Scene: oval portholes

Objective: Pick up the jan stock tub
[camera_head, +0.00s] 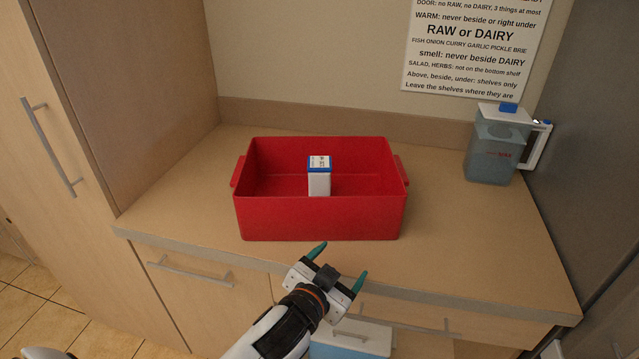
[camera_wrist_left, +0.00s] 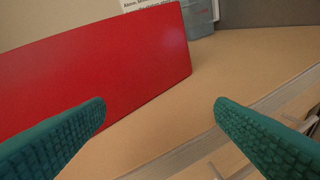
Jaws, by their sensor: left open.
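A small white tub (camera_head: 319,184) with a blue-edged top stands upright inside the red crate. The print on its top is too small to read, so I cannot confirm that it is the jan stock tub. The red crate (camera_head: 320,220) sits on the counter, and its wall also fills the left of the left wrist view (camera_wrist_left: 110,65). My left gripper (camera_head: 340,263) is open and empty, in front of the crate near the counter's front edge. Its two teal fingers are apart in the left wrist view (camera_wrist_left: 160,120). The tub is hidden there. My right gripper is not in view.
A clear jug (camera_head: 493,150) with a blue-topped lid stands at the back right. A printed rules sign (camera_head: 470,50) hangs on the wall. A tall cabinet (camera_head: 130,100) bounds the left. A pale-blue container (camera_head: 350,345) shows below the counter. The counter right of the crate is clear.

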